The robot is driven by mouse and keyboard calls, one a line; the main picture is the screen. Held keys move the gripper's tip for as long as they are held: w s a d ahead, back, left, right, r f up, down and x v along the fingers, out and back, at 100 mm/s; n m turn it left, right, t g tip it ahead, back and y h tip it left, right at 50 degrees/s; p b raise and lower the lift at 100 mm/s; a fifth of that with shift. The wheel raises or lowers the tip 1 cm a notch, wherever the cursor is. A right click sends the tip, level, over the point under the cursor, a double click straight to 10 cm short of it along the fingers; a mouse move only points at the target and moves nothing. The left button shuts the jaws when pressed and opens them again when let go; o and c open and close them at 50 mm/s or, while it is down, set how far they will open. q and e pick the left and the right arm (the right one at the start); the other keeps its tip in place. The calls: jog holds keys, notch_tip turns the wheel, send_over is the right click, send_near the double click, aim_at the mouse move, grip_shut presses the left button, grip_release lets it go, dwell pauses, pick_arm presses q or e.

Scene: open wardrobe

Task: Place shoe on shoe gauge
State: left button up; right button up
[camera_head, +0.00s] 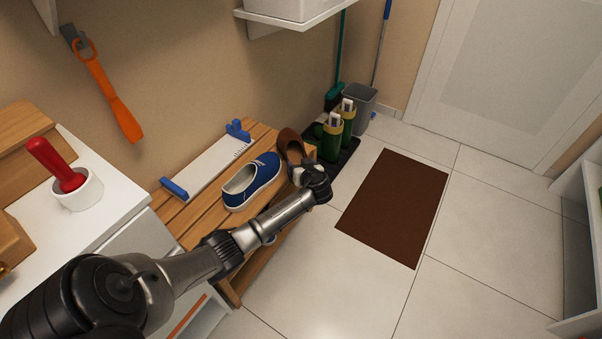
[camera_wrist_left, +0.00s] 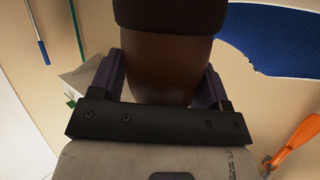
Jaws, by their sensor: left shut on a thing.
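The shoe gauge (camera_head: 207,168), a white board with blue end pieces, lies on the wooden bench against the wall. A blue sneaker (camera_head: 238,189) with a white sole rests on the bench in front of it. My left gripper (camera_head: 303,171) is at the bench's far end, shut on a brown shoe (camera_head: 289,145). In the left wrist view the brown shoe (camera_wrist_left: 165,65) sits between the two fingers. The arm hides part of the bench, and the gripper hides part of the brown shoe. I cannot tell whether that shoe touches the bench. My right gripper is out of view.
Green boots (camera_head: 331,138) stand on a dark tray beyond the bench, near a grey bin (camera_head: 359,104). A white cabinet (camera_head: 120,195) with a red-handled brush (camera_head: 60,165) is at the left. A brown mat (camera_head: 395,208) lies on open floor.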

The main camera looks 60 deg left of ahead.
pick_arm(q)
notch_tip(320, 180, down, 2)
jog(key=shift+f+b, duration=0.15)
jog(key=shift+b, duration=0.4)
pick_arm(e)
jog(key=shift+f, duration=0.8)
pick_arm(q)
jog(key=o, duration=1)
jog(key=shift+o, duration=0.6)
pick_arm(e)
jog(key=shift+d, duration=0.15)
pick_arm(q)
jog(key=shift+d, duration=0.1)
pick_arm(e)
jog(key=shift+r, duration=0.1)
pick_arm(q)
jog(key=shift+d+r+p, duration=0.3)
jog(key=shift+p, duration=0.2)
jog(key=p+v, duration=0.5)
jog(key=v, duration=0.4)
jog(key=shift+d, duration=0.25)
jog(key=shift+o, duration=0.3)
jog(key=shift+p+v, duration=0.35)
jog(key=shift+v, duration=0.5)
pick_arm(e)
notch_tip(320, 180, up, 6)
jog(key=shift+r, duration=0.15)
